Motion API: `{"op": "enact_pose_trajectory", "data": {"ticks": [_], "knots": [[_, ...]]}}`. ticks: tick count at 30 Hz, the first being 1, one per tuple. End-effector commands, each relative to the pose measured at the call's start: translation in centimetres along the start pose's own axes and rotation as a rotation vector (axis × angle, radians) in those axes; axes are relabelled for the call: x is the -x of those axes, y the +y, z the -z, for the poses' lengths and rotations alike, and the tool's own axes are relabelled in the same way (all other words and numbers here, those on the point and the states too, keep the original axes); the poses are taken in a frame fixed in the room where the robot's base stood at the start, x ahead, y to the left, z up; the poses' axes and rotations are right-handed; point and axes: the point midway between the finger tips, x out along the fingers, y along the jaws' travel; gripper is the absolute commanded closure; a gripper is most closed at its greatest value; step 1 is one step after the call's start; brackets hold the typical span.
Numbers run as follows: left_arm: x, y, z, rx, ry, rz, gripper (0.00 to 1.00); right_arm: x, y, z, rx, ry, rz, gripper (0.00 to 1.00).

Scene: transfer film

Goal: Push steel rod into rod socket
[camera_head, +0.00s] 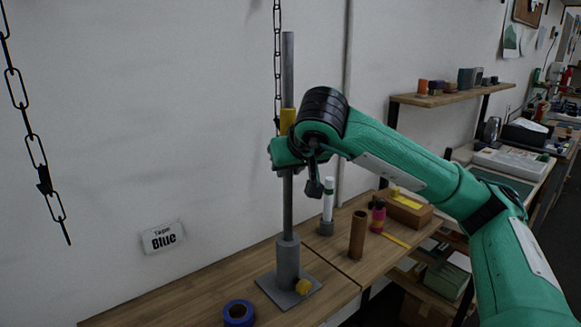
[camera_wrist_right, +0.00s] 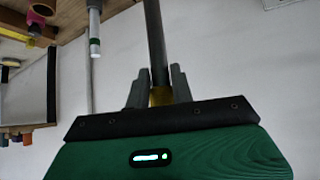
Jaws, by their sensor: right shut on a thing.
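The steel rod (camera_head: 288,70) stands upright in the head view, with a yellow band (camera_head: 287,121) around its middle. Its lower end meets the top of the grey rod socket (camera_head: 287,262), a cylinder on a square base plate on the table. How deep the rod sits inside is hidden. My right gripper (camera_head: 284,152) is shut on the rod around the yellow band, well above the socket. In the wrist view, the two grey fingers (camera_wrist_right: 158,92) flank the rod (camera_wrist_right: 155,40) at the yellow band. My left gripper is not in view.
A brown cylinder (camera_head: 357,235), a white tube (camera_head: 328,200) and a cardboard box (camera_head: 405,210) stand to the right. Chains (camera_head: 30,135) hang left and behind the rod.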

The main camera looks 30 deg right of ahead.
Motion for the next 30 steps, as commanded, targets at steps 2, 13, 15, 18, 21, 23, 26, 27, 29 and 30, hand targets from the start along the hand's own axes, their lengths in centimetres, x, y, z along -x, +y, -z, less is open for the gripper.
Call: {"op": "enact_pose_trajectory", "data": {"ticks": [2, 13, 15, 18, 21, 23, 26, 27, 29, 30], "knots": [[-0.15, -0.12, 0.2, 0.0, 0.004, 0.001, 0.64, -0.2, 0.01, -0.19, -0.001, 0.002, 0.0, 1.0], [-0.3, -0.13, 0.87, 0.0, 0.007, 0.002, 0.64, -0.92, 0.0, -0.9, -0.001, 0.002, 0.0, 1.0], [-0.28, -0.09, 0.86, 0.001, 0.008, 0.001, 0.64, -0.98, 0.0, -0.96, -0.001, 0.002, 0.0, 1.0], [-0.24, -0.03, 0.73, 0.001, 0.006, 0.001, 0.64, -1.0, 0.0, -0.97, -0.001, 0.002, 0.001, 1.0], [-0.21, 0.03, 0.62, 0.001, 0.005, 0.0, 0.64, -0.98, 0.0, -0.96, -0.001, 0.002, 0.001, 1.0], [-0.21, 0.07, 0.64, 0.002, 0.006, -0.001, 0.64, -0.98, 0.0, -0.96, -0.001, 0.002, 0.001, 1.0], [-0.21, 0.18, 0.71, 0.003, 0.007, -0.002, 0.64, -0.97, -0.01, -0.96, -0.001, 0.002, 0.001, 0.69], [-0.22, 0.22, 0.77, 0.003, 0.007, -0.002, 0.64, -0.97, -0.01, -0.95, -0.001, 0.002, 0.001, 0.61], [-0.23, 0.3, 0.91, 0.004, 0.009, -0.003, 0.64, -0.98, -0.01, -0.97, 0.0, 0.002, 0.001, 0.51], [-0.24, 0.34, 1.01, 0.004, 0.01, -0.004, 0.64, -0.99, -0.01, -0.97, 0.0, 0.002, 0.001, 0.51]]}}
